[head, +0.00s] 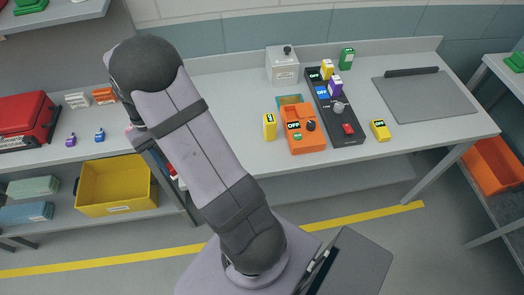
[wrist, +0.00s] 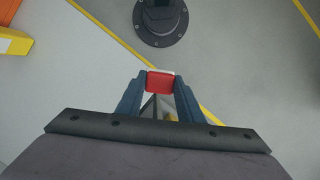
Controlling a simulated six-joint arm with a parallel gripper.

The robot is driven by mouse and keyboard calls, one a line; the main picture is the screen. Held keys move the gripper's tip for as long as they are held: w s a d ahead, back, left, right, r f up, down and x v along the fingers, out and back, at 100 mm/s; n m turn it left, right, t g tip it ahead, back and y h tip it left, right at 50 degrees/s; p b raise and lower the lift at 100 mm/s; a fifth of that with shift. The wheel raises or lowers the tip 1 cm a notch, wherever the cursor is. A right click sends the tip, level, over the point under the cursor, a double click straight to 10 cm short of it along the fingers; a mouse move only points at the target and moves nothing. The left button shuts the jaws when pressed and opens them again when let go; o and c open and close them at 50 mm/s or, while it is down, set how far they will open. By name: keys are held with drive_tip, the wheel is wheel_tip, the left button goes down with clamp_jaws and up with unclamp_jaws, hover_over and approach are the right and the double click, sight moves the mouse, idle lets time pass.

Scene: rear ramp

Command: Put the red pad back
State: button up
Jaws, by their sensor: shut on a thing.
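In the wrist view, my gripper (wrist: 160,84) is shut on the red pad (wrist: 161,83), a small red block with a pale edge along its top. In the head view, my arm hides the gripper. A small red and white patch (head: 172,172) shows beside the arm below the bench edge, and I cannot tell whether it is the pad. A red block (head: 348,129) sits at the near end of the black panel (head: 352,138) on the bench.
The bench holds an orange device (head: 308,145), a grey box with a black knob (head: 283,70), a yellow block (head: 269,127), another yellow block (head: 380,131) and a grey mat (head: 428,100). A red case (head: 25,120) stands left, above a yellow bin (head: 115,190). An orange bin (head: 492,165) is right.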

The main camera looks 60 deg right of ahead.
drive_tip(key=s+d+f+m+t+y+b, duration=0.1)
drive_tip(key=s+d+m+b, duration=0.3)
drive_tip(key=d, duration=0.6)
drive_tip(key=s+d+f+m+y+p, duration=0.1)
drive_tip(key=s+d+m, duration=0.3)
drive_tip(key=d, duration=0.6)
drive_tip(key=shift+s+d+r+n+b, duration=0.85)
drive_tip(key=shift+s+d+r, duration=0.9)
drive_tip(key=shift+s+d, duration=3)
drive_tip(key=shift+h, duration=0.3)
drive_tip(key=shift+p+x, duration=1.65)
drive_tip(key=shift+x, duration=3.55)
drive_tip(key=shift+w+d+f, duration=0.15)
drive_tip(key=shift+w, duration=0.05)
drive_tip(key=o, duration=0.8)
